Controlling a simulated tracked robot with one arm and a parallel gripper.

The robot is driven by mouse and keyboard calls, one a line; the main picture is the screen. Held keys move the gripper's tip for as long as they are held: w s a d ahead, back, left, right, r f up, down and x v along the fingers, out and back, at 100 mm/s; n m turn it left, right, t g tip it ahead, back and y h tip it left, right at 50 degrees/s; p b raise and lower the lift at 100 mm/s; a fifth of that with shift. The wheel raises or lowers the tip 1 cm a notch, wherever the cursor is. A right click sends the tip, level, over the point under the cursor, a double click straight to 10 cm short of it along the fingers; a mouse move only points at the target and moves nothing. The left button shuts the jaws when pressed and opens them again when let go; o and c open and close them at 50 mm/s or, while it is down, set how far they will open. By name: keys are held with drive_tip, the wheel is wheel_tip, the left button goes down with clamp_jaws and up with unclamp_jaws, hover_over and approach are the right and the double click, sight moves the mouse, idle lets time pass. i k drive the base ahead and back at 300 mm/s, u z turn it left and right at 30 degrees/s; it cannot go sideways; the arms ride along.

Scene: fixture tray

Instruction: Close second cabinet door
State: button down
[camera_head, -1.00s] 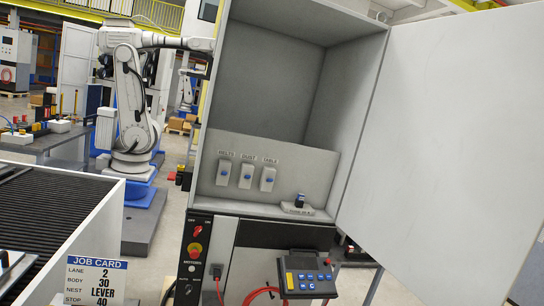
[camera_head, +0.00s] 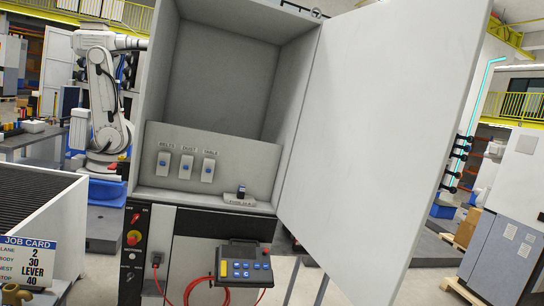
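A grey cabinet (camera_head: 152,100) stands open in the middle of the view. Its large light-grey door (camera_head: 385,130) hangs open to the right, hinged on the cabinet's right side. Inside are three switches labelled belts (camera_head: 162,164), dust (camera_head: 186,167) and table (camera_head: 208,170), and a small dark-topped device (camera_head: 240,193) on the cabinet floor. Only one cabinet door shows; I cannot tell whether it is the second. My gripper is not in view.
A control panel with a red knob (camera_head: 134,238) and a keypad box (camera_head: 244,266) with a red cable sit below the cabinet. A conveyor with a job card (camera_head: 28,262) is at lower left. A white robot arm (camera_head: 105,100) stands behind. Grey cabinets (camera_head: 510,230) are at right.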

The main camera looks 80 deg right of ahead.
sight(389, 87)
drive_tip(key=u, duration=0.05)
drive_tip(key=k, duration=2)
drive_tip(key=z, duration=1.75)
drive_tip(key=i, duration=1.2)
drive_tip(key=z, duration=0.45)
